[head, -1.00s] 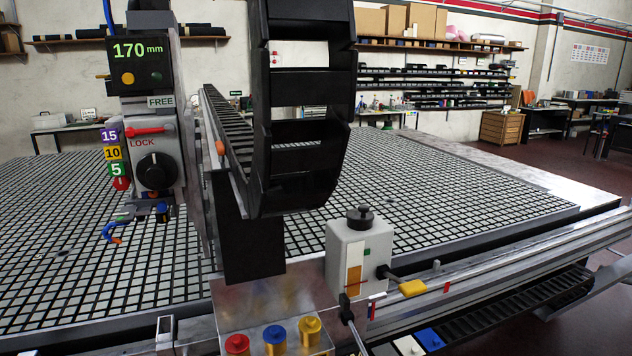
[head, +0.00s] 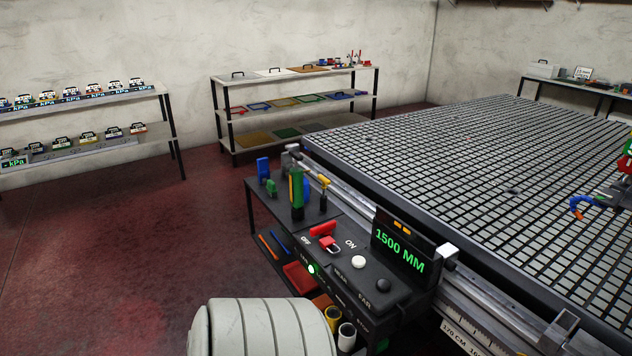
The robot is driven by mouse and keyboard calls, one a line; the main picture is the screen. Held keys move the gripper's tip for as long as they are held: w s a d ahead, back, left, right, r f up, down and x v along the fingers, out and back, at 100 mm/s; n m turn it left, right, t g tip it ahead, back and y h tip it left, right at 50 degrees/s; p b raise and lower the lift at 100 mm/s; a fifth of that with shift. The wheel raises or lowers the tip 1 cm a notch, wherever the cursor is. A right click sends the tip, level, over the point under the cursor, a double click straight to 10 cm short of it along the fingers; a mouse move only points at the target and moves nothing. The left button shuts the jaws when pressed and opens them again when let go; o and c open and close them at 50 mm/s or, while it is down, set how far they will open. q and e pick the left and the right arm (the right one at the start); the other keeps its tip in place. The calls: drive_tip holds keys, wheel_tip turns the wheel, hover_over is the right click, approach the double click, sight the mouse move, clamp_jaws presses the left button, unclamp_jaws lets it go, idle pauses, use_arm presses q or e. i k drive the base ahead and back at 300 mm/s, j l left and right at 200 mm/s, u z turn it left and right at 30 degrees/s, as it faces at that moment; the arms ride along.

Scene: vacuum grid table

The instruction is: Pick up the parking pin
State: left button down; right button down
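I cannot single out the parking pin with certainty. Several small upright pieces stand at the far end of the black control console (head: 350,262). Among them are a green and yellow handle (head: 297,190), a thin dark piece with a yellow top (head: 323,190) and a blue block (head: 263,168). A red piece (head: 322,229) and a red padlock-like piece (head: 330,244) lie on the console top. Neither of my grippers is in view.
The grid table (head: 480,165) fills the right side, with a metal rail along its near edge. A display reading 1500 MM (head: 400,250) stands on the console. Shelves (head: 300,108) and a rack of kPa gauges (head: 85,125) line the wall. The red floor at left is clear.

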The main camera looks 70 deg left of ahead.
sight(325, 180)
drive_tip(key=u, duration=2.3)
drive_tip(key=z, duration=0.5)
drive_tip(key=i+j+z, duration=0.2)
drive_tip(key=j+z, duration=0.2)
drive_tip(key=i+j+z, duration=0.15)
drive_tip(key=j+z, duration=0.25)
drive_tip(key=i+j+z, duration=0.1)
drive_tip(key=j+z, duration=0.75)
